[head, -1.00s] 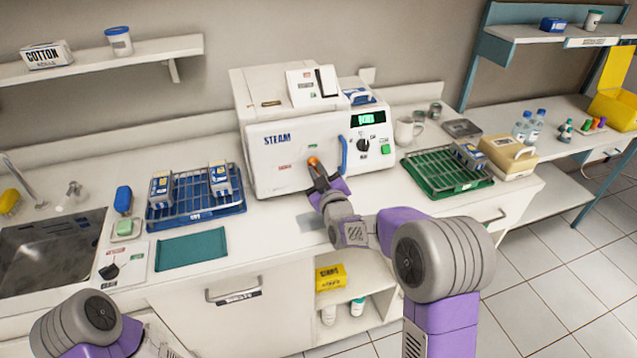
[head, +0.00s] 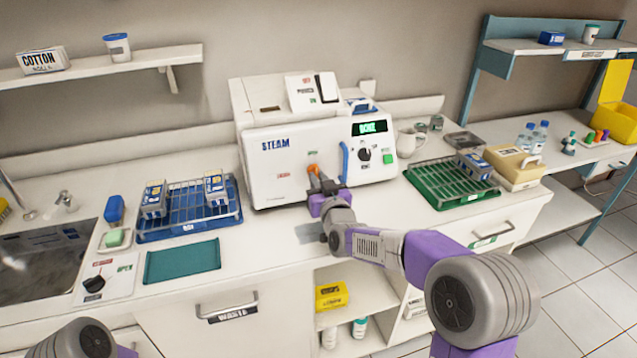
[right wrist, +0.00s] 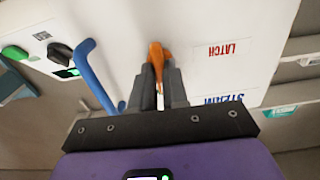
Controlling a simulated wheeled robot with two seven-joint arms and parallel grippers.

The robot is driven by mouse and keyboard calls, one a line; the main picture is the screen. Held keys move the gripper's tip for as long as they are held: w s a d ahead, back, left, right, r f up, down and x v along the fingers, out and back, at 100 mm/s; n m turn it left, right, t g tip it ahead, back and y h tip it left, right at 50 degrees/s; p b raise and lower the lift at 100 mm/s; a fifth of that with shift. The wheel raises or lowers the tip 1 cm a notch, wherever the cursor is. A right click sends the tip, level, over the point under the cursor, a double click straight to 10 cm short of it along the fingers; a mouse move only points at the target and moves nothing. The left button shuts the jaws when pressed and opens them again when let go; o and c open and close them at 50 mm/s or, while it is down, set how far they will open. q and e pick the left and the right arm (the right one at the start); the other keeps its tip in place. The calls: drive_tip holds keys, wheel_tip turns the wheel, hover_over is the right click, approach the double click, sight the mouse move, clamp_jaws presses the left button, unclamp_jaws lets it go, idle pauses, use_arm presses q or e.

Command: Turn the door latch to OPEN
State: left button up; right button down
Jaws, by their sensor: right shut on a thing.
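The door latch (head: 312,170) is a small orange lever on the front of the white STEAM sterilizer (head: 275,185). A red LATCH label is beside it in the right wrist view. My right gripper (head: 319,184) is at the sterilizer's front with its fingers shut on the latch. The orange lever (right wrist: 156,54) also shows between the fingers (right wrist: 158,85) in the right wrist view. The blue door handle (head: 345,161) stands to the right of the latch. The door looks closed. My left gripper is out of view; only part of that arm shows at the bottom left.
A blue rack (head: 189,230) with pouches stands left of the sterilizer, and a green rack (head: 450,199) stands right of it. A teal mat (head: 182,260) lies in front of the blue rack. A sink (head: 40,262) is at the left. Bare counter lies before the sterilizer.

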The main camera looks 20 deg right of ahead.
drive_tip(key=c, duration=1.1)
unclamp_jaws()
drive_tip(key=shift+c, duration=0.2)
drive_tip(key=s+p, duration=0.1)
drive_tip(key=s, duration=0.6)
drive_tip(key=shift+s, duration=0.3)
drive_tip(key=shift+d, duration=0.1)
